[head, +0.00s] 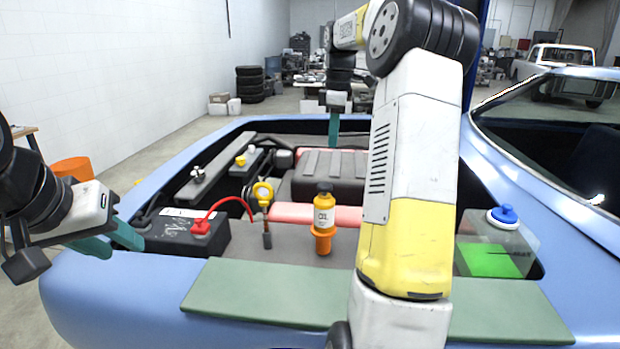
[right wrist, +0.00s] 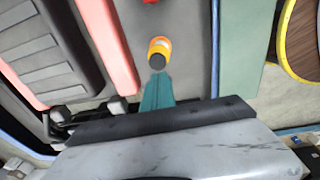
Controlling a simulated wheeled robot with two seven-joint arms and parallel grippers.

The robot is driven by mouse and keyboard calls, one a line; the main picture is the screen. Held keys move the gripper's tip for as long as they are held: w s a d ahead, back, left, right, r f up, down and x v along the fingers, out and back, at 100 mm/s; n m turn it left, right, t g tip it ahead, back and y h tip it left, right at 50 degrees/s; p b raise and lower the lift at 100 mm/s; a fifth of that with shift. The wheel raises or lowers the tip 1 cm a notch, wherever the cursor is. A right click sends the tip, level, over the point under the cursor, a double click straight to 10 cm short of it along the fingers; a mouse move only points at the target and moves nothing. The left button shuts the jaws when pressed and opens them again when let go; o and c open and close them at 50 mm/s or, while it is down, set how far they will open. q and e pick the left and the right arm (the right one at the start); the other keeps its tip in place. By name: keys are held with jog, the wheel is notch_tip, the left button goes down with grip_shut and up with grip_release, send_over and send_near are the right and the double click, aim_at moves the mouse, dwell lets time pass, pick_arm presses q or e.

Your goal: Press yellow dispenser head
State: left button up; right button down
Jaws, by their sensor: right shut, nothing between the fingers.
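A yellow-orange bottle with a dark top (head: 323,215) stands upright in the engine bay, in an orange holder. In the right wrist view, I see the bottle (right wrist: 159,46) from above, its dark top facing the camera. My right gripper (head: 334,143) points down in the back of the head view, above the bottle in the picture. Its teal fingers (right wrist: 157,78) are shut and empty, their tips close to the dark top in the wrist picture; I cannot tell if they touch. My left gripper (head: 118,246) is open and empty at the left, by the black battery.
The battery (head: 180,232) has a red cap and cable. A yellow ring handle (head: 262,193) stands left of the bottle. A green ledge (head: 250,290) runs along the front. A clear tank with a blue cap (head: 502,215) is at right. My right arm hides part of the bay.

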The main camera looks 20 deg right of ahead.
aim_at(329, 187)
jog(key=f, duration=0.8)
jog(key=w+f, duration=0.1)
jog(key=f, duration=0.3)
jog(key=shift+a+f, duration=0.2)
jog(key=shift+f, duration=0.15)
jog(key=shift+f, duration=0.1)
jog(key=shift+s+f, duration=0.1)
jog(key=shift+f, duration=0.85)
notch_tip(329, 187, up, 8)
jog(key=shift+s, duration=0.25)
jog(key=shift+d, duration=0.1)
jog(key=shift+r, duration=0.1)
